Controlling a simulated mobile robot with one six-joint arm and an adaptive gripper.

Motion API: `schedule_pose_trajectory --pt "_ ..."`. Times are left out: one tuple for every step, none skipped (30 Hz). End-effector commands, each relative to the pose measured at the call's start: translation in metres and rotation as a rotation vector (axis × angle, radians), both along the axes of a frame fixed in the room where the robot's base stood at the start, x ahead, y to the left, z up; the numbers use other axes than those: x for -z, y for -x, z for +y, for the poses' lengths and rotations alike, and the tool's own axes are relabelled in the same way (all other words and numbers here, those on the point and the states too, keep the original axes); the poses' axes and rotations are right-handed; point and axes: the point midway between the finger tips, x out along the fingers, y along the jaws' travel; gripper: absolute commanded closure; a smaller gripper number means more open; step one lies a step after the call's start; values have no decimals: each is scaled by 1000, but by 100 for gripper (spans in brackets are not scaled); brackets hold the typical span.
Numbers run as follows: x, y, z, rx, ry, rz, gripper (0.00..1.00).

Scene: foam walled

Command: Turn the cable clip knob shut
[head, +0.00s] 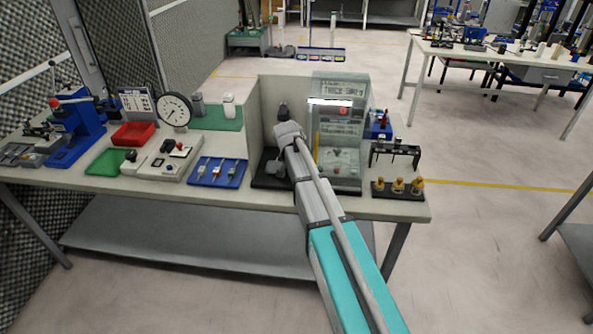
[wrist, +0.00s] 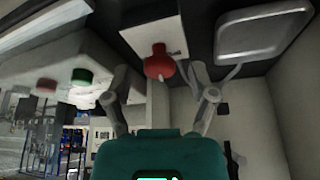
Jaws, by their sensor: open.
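In the wrist view a red knob (wrist: 158,62), which looks like the cable clip knob, sits at the edge of a pale plate (wrist: 148,36) on a dark base. My gripper (wrist: 160,72) is open, with one finger to each side of the knob in the picture. A gap shows on both sides, and neither finger visibly touches it. How far the fingertips are from the knob in depth I cannot tell. In the head view my arm reaches into the pale walled bay, my gripper (head: 283,112) is small there, and I cannot make out the knob.
A green button (wrist: 82,77) and a red button (wrist: 46,85) are on the left. The bay's side wall (head: 265,100) stands left of my arm, and a test panel (head: 340,130) stands right.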

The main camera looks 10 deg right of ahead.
Motion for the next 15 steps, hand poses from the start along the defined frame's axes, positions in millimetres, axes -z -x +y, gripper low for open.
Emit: schedule_pose_trajectory --pt "5 -1 -1 0 0 0 27" --pt "6 -2 -1 0 0 0 27" --pt "8 -2 -1 0 0 0 27" --pt "8 -3 -2 0 0 0 27" --pt "9 -3 -2 0 0 0 27" --pt "10 -3 -2 0 0 0 27" --pt "10 -3 -3 1 0 0 27" --pt "10 -3 -3 1 0 0 27" --pt "10 -4 -3 1 0 0 27" --pt "10 -4 -3 1 0 0 27" --pt "10 -4 -3 1 0 0 27" --pt "10 -4 -3 1 0 0 27" --pt "10 -4 -3 1 0 0 27" --pt "10 -3 -3 1 0 0 27" --pt "10 -3 -3 1 0 0 27"
